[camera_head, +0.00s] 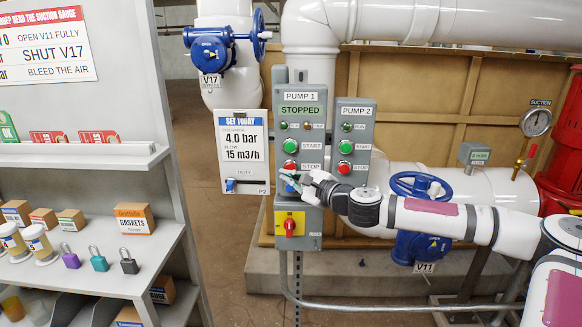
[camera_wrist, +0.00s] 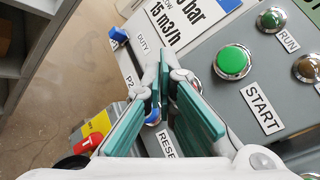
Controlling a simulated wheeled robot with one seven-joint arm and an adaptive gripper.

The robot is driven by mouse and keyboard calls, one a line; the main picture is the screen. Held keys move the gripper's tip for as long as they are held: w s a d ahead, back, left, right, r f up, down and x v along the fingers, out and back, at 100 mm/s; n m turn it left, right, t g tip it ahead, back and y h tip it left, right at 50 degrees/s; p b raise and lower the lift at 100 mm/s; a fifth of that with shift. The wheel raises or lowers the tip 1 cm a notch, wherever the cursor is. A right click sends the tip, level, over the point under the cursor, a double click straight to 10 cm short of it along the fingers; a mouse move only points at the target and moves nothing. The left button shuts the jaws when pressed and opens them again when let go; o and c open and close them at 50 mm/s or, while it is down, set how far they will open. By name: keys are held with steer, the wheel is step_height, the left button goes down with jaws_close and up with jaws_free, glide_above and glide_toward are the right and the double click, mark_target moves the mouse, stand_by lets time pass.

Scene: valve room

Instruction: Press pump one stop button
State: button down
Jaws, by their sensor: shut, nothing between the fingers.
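The grey PUMP 1 panel (camera_head: 312,215) stands in the middle of the head view, its display (camera_head: 301,110) reading STOPPED. Its red stop button (camera_head: 290,165) sits below the green start button (camera_head: 290,147), beside a STOP label. My gripper (camera_head: 287,180) is shut and empty just below the stop button, near the panel face; I cannot tell whether it touches. In the wrist view, the fingers with teal pads (camera_wrist: 168,75) reach toward the panel. The green start button (camera_wrist: 232,62) shows to their right, and the stop button is hidden behind the right finger. A blue button (camera_wrist: 153,117) shows between the fingers.
The PUMP 2 panel (camera_head: 352,105) stands close on the right, with its own red button (camera_head: 344,167). A red rotary switch (camera_head: 290,225) on a yellow plate is below my gripper. A duty board (camera_head: 242,150) hangs to the left. Blue valve V11 (camera_head: 421,245) is at lower right.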

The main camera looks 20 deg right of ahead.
steer(key=shift+s+a+p, duration=0.2)
steer(key=shift+s+p, duration=0.15)
steer(key=shift+s, duration=0.25)
steer(key=shift+s+a+p, duration=0.15)
steer(key=shift+s+p, duration=0.15)
steer(key=shift+s, duration=0.25)
